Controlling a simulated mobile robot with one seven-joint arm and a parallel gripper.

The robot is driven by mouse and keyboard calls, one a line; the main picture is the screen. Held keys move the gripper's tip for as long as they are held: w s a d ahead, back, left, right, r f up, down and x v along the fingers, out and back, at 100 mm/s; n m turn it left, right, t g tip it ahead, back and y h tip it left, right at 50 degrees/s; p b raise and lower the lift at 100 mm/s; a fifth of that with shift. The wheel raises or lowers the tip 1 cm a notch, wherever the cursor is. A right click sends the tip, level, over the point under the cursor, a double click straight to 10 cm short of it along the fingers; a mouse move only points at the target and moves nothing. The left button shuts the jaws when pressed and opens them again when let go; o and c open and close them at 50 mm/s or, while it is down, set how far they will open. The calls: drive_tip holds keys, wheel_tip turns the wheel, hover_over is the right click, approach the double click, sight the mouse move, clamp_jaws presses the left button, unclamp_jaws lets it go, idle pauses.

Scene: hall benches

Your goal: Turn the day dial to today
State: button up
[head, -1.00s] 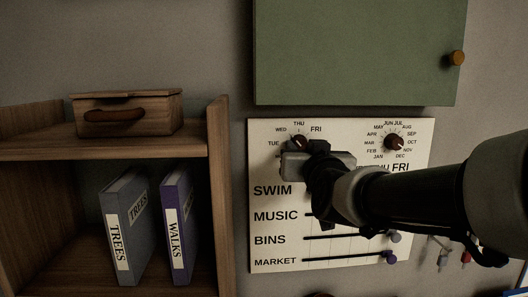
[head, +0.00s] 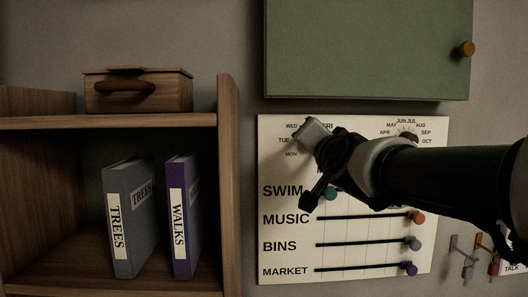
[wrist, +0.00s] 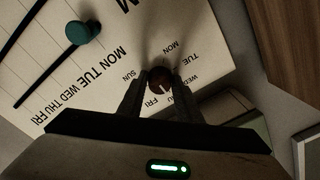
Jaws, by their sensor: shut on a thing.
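The day dial (wrist: 159,80) is a small dark red round knob with a pale pointer line, on a cream planner board (head: 285,230). My gripper (wrist: 159,84) has one finger on each side of the knob and is shut on it. In the wrist view the pointer line slants down and right, towards the side where FRI and a partly hidden label stand; I cannot tell the exact day. SUN, MON, TUE and WED labels show around the knob. In the head view my gripper (head: 306,132) hides the dial and part of its labels.
A month dial (head: 408,136) is partly hidden behind my arm. Sliders with teal (head: 330,193), orange (head: 418,217), grey and purple knobs sit lower on the board. A green cabinet (head: 365,50) hangs just above. A wooden shelf (head: 228,180) with binders stands left. Hooks with keys hang right.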

drive_tip(key=shift+m, duration=0.3)
drive_tip(key=o, duration=1)
drive_tip(key=s, duration=1.7)
drive_tip(key=shift+s+p, duration=0.25)
drive_tip(key=shift+p, duration=0.15)
